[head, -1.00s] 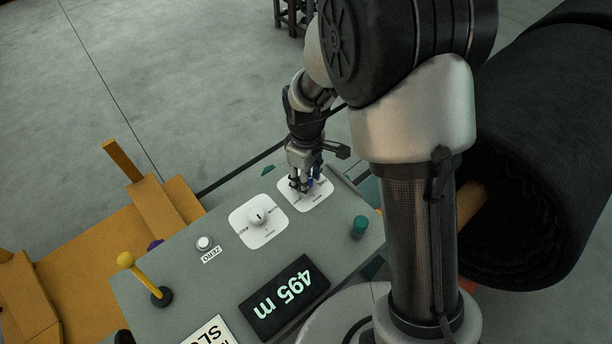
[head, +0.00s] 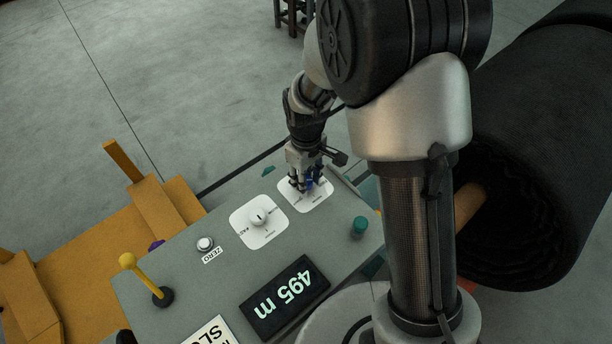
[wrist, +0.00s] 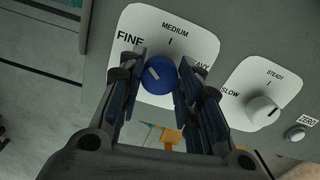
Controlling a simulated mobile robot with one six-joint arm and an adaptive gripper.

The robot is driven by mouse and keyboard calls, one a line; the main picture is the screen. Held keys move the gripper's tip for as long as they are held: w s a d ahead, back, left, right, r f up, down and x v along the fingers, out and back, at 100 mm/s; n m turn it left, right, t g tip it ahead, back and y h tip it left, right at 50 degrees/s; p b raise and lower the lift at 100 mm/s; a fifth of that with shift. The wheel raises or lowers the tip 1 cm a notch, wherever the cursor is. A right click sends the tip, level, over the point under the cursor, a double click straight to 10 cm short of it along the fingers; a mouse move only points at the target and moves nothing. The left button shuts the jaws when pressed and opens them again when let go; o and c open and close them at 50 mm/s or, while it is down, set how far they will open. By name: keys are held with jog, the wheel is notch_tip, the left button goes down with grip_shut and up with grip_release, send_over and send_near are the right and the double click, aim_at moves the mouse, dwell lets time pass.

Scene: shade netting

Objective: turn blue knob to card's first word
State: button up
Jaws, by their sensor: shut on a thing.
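The blue knob (wrist: 160,76) sits on a white dial plate (wrist: 187,20) marked FINE, MEDIUM and a partly covered word ending in VY. Its white pointer line slants up-left, toward the FINE side, in the wrist view. My gripper (wrist: 160,84) has a finger on each side of the knob and is shut on it. In the head view, my gripper (head: 308,188) stands over the far dial plate (head: 318,206), with a bit of blue showing between its fingers. The card (head: 208,332) is cut off by the bottom edge; only some letters, such as SLO, show.
A second dial with a white knob (head: 259,218) is beside it, with SLOW and STEADY readable in the wrist view.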

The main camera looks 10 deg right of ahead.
jog(key=m+p, duration=0.1)
jog(key=m, duration=0.4)
jog(key=shift+m, duration=0.3)
jog(key=m, duration=0.4)
jog(key=shift+m+p, duration=0.3)
jog(key=shift+p, duration=0.1)
jog(key=o, duration=1)
jog(key=shift+o, duration=0.2)
jog(key=shift+r, duration=0.15)
notch_tip(320, 180, up, 12)
